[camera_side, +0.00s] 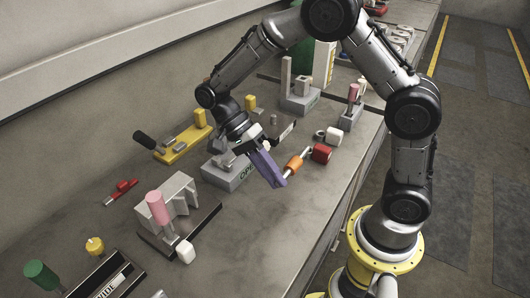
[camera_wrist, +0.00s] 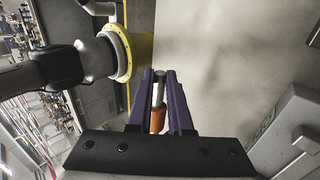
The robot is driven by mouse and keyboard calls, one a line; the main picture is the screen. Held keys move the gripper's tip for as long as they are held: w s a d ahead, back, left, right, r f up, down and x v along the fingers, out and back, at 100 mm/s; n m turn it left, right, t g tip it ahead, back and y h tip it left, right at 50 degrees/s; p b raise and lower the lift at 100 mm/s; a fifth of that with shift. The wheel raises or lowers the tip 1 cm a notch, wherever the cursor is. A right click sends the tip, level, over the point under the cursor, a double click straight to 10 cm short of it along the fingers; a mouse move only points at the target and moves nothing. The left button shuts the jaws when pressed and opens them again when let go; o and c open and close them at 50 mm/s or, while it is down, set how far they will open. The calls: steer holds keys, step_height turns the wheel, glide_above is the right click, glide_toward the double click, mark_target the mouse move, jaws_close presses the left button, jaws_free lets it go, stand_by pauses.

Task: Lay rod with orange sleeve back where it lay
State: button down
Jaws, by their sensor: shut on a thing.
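The rod with the orange sleeve (camera_side: 294,164) is between the purple fingers of my gripper (camera_side: 275,178). In the wrist view, the orange sleeve (camera_wrist: 158,121) sits between the two fingers (camera_wrist: 160,78), with the grey rod end reaching toward the tips. My gripper is shut on it. In the side view, the rod slants just right of the fingers, over the bench (camera_side: 265,235). I cannot tell whether the rod touches the bench. Part of it is hidden by the fingers.
A red cylinder (camera_side: 321,153) lies close right of the rod. A grey block with green lettering (camera_side: 228,174) stands left of my gripper. A grey fixture with a pink cylinder (camera_side: 158,207) is at the lower left. The bench front is clear.

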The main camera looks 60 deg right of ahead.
steer(key=shift+w, duration=0.1)
stand_by(0.3)
steer(key=shift+f, duration=3.85)
steer(key=shift+f, duration=0.45)
steer(key=c, duration=0.8)
jaws_free()
steer(key=shift+o, duration=0.2)
